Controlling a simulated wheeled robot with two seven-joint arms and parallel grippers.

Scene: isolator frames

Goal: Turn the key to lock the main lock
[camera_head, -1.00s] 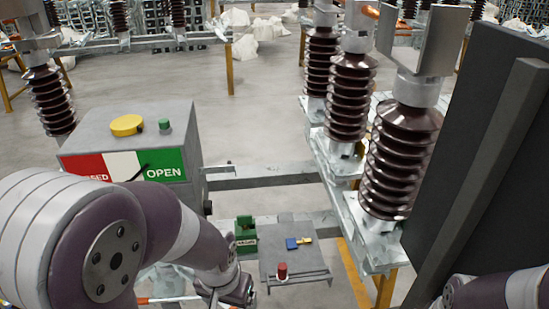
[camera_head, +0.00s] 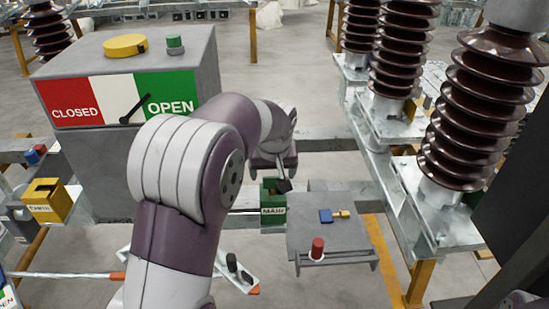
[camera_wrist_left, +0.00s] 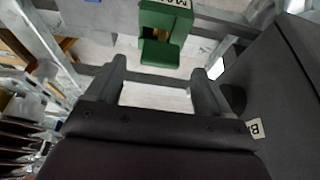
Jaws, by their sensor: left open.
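The green main lock (camera_head: 273,211), labelled MAIN, sits on the metal frame below and right of the switch box. In the left wrist view the green lock (camera_wrist_left: 166,18) is at the top, and a green block (camera_wrist_left: 160,53), possibly its key, sticks out toward me. My left gripper (camera_head: 285,180) is just above and behind the lock in the head view, partly hidden by my arm. In the left wrist view the left gripper (camera_wrist_left: 160,82) is open, its fingers apart on either side of the green block's line, with nothing between them. My right gripper does not show.
A grey box (camera_head: 60,70) with CLOSED and OPEN labels stands left. A grey shelf (camera_head: 330,238) right of the lock carries a blue-and-brass piece (camera_head: 326,216) and a red knob (camera_head: 317,246). Brown insulators (camera_head: 480,110) rise at right. A yellow lock (camera_head: 48,200) is at left.

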